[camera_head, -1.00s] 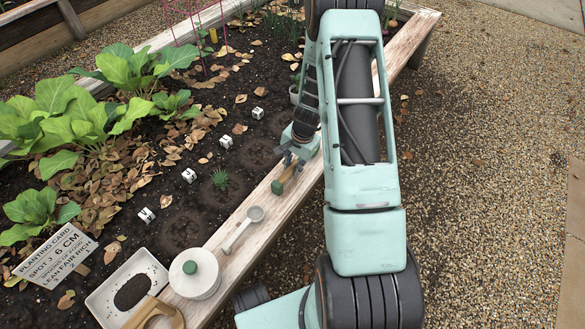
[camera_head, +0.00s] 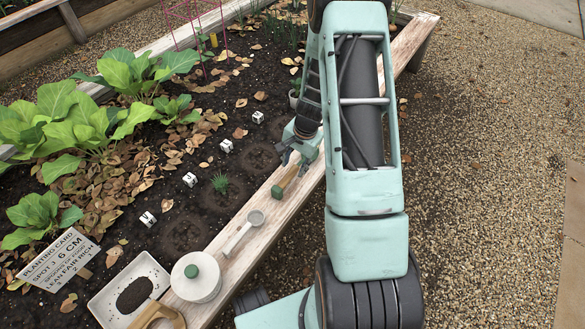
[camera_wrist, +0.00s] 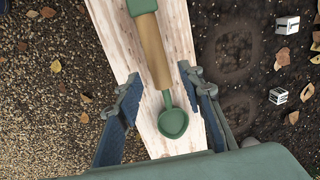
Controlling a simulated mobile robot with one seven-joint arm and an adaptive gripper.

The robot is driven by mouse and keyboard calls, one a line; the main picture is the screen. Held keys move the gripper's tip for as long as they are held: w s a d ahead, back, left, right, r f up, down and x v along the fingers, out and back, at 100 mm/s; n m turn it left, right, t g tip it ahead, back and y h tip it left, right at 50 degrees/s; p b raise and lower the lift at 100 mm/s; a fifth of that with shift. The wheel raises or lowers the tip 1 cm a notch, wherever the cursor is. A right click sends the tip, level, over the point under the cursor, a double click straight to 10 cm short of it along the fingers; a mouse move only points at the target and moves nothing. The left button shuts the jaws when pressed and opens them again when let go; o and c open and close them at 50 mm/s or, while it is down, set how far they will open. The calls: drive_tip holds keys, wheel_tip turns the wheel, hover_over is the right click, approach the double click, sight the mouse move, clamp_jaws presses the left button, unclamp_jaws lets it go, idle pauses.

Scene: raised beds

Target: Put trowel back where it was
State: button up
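The trowel (camera_head: 284,185), with a wooden handle and green ends, lies on the pale plank edge of the raised bed (camera_head: 257,202) in the head view. In the wrist view the trowel (camera_wrist: 153,52) lies lengthwise along the plank, its rounded green end near the gripper base; its far green end is cut off at the top. My gripper (camera_wrist: 159,76) is open, with one finger on each side of the trowel and gaps between. In the head view my gripper (camera_head: 293,162) is just above the trowel's far end, which it partly hides.
Several numbered white cubes (camera_head: 190,179) mark soil spots beside a small green plant (camera_head: 220,183). A planting card (camera_head: 58,259) stands at lower left. Gravel lies right.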

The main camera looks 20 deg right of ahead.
wheel_tip(320, 180, up, 8)
drive_tip(key=s+p, duration=0.1)
drive_tip(key=p, duration=0.1)
drive_tip(key=shift+s+d+f, duration=0.15)
drive_tip(key=shift+d+f, duration=0.05)
drive_tip(key=shift+d, duration=0.2)
